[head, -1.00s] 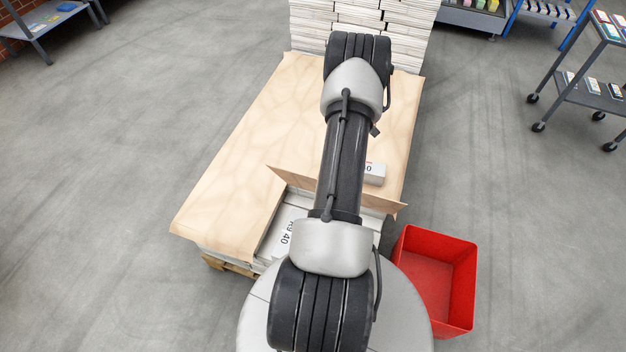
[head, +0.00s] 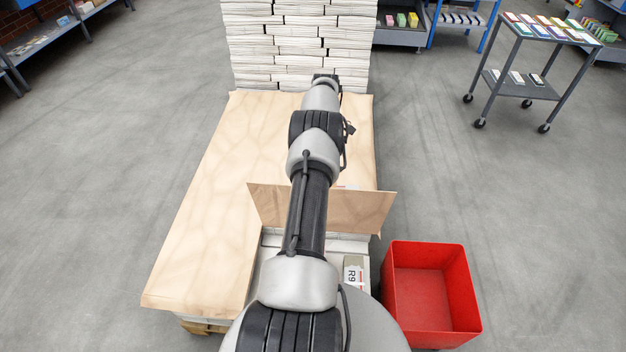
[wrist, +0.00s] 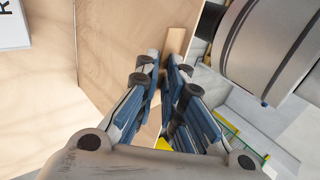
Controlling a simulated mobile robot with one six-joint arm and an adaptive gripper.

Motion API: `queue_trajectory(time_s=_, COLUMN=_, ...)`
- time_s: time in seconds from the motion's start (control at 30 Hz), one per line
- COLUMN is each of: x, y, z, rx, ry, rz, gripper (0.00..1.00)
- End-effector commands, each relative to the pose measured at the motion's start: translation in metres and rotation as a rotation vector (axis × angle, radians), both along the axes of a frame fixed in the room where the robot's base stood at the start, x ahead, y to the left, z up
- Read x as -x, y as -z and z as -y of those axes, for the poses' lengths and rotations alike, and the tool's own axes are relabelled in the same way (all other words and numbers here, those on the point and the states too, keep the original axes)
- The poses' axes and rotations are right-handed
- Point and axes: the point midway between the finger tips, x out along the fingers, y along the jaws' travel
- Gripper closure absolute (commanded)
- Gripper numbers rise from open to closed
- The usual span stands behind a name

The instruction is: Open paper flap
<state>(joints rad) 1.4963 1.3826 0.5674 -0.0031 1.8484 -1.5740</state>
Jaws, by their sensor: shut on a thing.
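The brown paper flap (head: 352,211) stands raised across the near part of the pallet in the head view, beside my arm and partly hidden by it. Brown paper (wrist: 120,45) also fills much of the upper left of the wrist view. My gripper (wrist: 168,85) shows there with its blue and black fingers close together on either side of the paper's edge, shut on it. In the head view my arm hides the gripper. White newspaper bundles (head: 355,272) lie exposed on the near side of the flap, one with a printed label.
The brown cover sheet (head: 215,215) lies flat over the rest of the pallet. A tall newspaper stack (head: 300,45) stands at its far end. A red bin (head: 430,295) is close on the right. A wheeled cart (head: 530,85) stands at the far right. The left floor is clear.

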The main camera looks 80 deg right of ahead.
Motion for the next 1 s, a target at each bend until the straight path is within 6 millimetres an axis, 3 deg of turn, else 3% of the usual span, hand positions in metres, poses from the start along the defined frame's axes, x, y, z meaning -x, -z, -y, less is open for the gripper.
queue_trajectory(time_s=0.03, x=0.0027, y=0.0205, z=0.0014, rx=0.007, ry=0.003, rz=0.0, gripper=1.0)
queue_trajectory(time_s=0.77, x=0.0087, y=0.0193, z=0.0058, rx=0.0, ry=0.002, rz=0.001, gripper=1.0)
queue_trajectory(time_s=0.8, x=0.0087, y=0.0193, z=0.0058, rx=0.0, ry=0.002, rz=0.001, gripper=0.89)
queue_trajectory(time_s=1.0, x=0.0085, y=0.0189, z=0.0062, rx=0.002, ry=0.001, rz=0.001, gripper=0.77)
